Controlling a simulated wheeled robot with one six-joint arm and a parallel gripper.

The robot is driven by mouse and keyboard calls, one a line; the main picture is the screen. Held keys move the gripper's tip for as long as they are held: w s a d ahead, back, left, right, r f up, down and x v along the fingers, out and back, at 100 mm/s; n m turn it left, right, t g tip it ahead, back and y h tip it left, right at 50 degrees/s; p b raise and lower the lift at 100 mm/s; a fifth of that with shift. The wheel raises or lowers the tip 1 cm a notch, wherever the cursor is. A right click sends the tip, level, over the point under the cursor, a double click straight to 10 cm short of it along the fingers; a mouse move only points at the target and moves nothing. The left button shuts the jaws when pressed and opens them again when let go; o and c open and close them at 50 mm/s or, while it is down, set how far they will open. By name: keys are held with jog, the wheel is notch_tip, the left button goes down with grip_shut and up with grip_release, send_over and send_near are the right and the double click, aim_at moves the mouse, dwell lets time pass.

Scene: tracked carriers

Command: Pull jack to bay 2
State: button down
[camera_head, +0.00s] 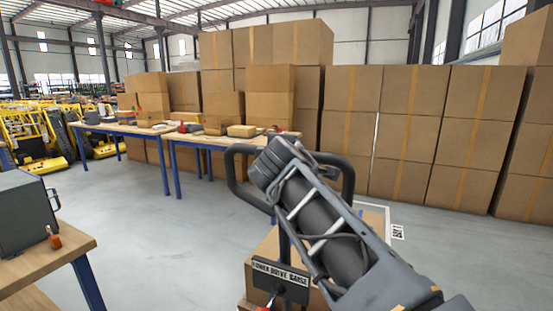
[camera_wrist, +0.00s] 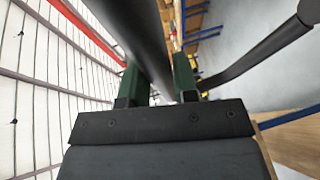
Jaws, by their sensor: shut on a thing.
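The jack's black loop handle (camera_head: 233,172) rises in the middle of the head view on a dark post, with a lettered plate (camera_head: 281,281) below it. A cardboard load (camera_head: 262,255) shows around the post, partly hidden by my arm. My gripper's green fingers (camera_wrist: 158,78) are closed on either side of a dark handle bar in the wrist view. In the head view my wrist covers the fingers and the handle's middle. A white floor outline (camera_head: 388,215) with a small printed marker (camera_head: 398,232) lies behind my arm; its number is not readable.
A workbench with a grey case (camera_head: 22,212) stands close at left. Blue-legged tables (camera_head: 228,141) stand farther back before stacked cartons (camera_head: 420,125). Yellow trucks (camera_head: 35,140) are at far left. Grey floor (camera_head: 150,235) between the benches is clear.

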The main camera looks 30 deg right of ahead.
jog(key=shift+a+f, duration=0.2)
jog(key=shift+f, duration=0.15)
jog(key=c, duration=1.1)
grip_release()
jog(key=shift+d, duration=0.1)
jog(key=shift+o, duration=1)
jog(key=shift+r, duration=0.15)
jog(key=shift+s, duration=0.1)
